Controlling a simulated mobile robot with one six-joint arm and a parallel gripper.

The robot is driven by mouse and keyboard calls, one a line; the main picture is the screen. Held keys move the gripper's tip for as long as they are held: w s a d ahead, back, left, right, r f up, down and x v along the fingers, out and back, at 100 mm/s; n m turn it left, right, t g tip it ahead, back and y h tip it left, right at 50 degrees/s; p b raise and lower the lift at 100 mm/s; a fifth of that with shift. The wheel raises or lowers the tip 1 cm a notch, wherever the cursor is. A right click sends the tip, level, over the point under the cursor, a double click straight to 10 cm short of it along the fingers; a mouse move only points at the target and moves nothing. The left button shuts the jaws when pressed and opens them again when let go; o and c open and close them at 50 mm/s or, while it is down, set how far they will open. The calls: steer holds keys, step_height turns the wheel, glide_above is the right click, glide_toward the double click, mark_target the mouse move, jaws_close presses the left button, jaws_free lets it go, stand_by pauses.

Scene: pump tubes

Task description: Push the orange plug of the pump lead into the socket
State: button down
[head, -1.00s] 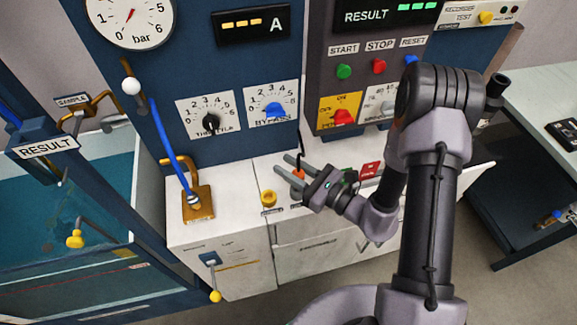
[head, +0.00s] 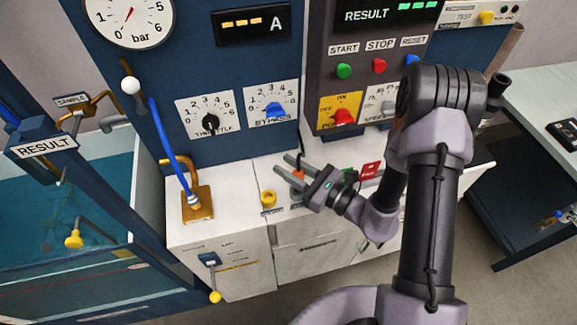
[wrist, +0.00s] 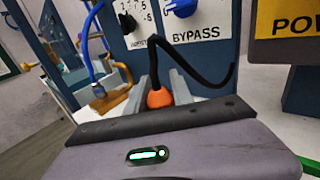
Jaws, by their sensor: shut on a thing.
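My gripper (head: 283,165) is shut on the orange plug (head: 298,174) above the white cabinet top. In the wrist view the orange plug (wrist: 160,98) sits between the two grey fingers. The black lead (wrist: 200,75) leaves the plug's top and loops to the right. The plug's lower end is hidden by my gripper body. A yellow round fitting (head: 268,198) with a small label stands on the cabinet top, left of and nearer than the plug, apart from it. I cannot tell for sure whether this fitting is the socket.
The blue hose (head: 165,150) runs down to a brass block (head: 198,204) at the left of the white top (head: 235,190). A dark blue panel with the throttle dial (head: 209,121) and bypass dial (head: 274,108) rises behind. A red card (head: 370,170) lies right of my gripper.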

steer(key=shift+f, duration=0.15)
steer(key=shift+f+b, duration=0.35)
steer(key=shift+b, duration=0.1)
steer(key=shift+f+b, duration=1.35)
steer(key=shift+f, duration=0.1)
steer(key=c, duration=1)
jaws_free()
steer(key=shift+c, duration=0.2)
steer(key=p+v, duration=0.3)
steer(key=v, duration=1.4)
steer(key=shift+s+p, duration=0.2)
steer(key=shift+p, duration=0.1)
steer(key=shift+d+r, duration=0.1)
steer(key=shift+d, duration=0.05)
